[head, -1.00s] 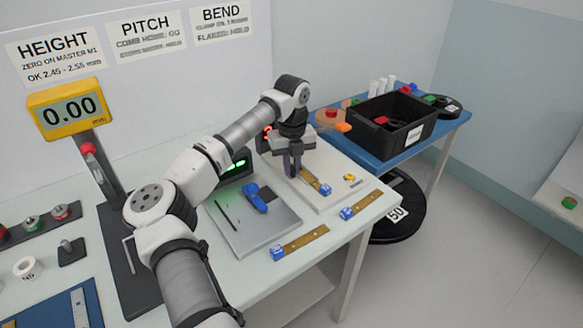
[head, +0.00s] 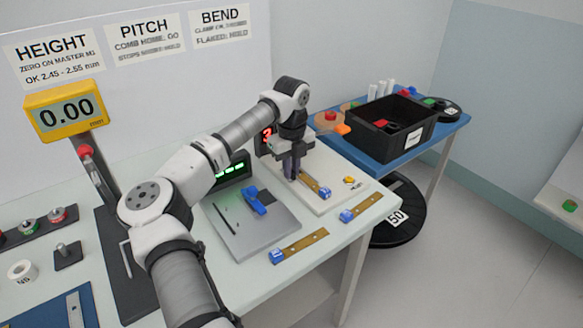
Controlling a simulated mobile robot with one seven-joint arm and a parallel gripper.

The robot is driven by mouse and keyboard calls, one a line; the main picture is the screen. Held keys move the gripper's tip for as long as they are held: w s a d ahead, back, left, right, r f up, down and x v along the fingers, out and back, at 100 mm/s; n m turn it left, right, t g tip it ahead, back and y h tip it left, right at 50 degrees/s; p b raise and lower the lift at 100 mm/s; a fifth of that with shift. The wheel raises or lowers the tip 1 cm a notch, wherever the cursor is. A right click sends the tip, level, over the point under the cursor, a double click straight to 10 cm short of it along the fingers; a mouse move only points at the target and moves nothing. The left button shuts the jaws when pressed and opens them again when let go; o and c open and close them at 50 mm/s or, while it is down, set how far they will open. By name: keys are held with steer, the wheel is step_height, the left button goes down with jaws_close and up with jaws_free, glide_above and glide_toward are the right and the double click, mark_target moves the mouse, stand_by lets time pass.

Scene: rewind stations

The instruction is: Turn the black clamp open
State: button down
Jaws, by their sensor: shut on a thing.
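My gripper (head: 293,177) points down at the cream plate (head: 322,202) of the bend station, at the right end of the pale bench. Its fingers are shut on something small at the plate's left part. This appears to be the black clamp, but the fingers hide it almost wholly, so its angle cannot be told. A brass strip with a blue end block (head: 325,192) lies on the plate, just right of the fingertips.
A small display with a red sign (head: 267,135) stands behind my gripper. A yellow part (head: 350,181) sits at the plate's right. Blue-ended brass strips (head: 304,244) lie in front. A grey plate with a blue lever (head: 256,203) is at left. A black bin (head: 390,135) stands on the blue table.

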steer(key=c, duration=1.4)
jaws_free()
steer(key=shift+c, duration=0.2)
steer(key=shift+r, duration=0.1)
step_height(320, 180, up, 14)
steer(key=b, duration=0.2)
steer(key=shift+f, duration=0.2)
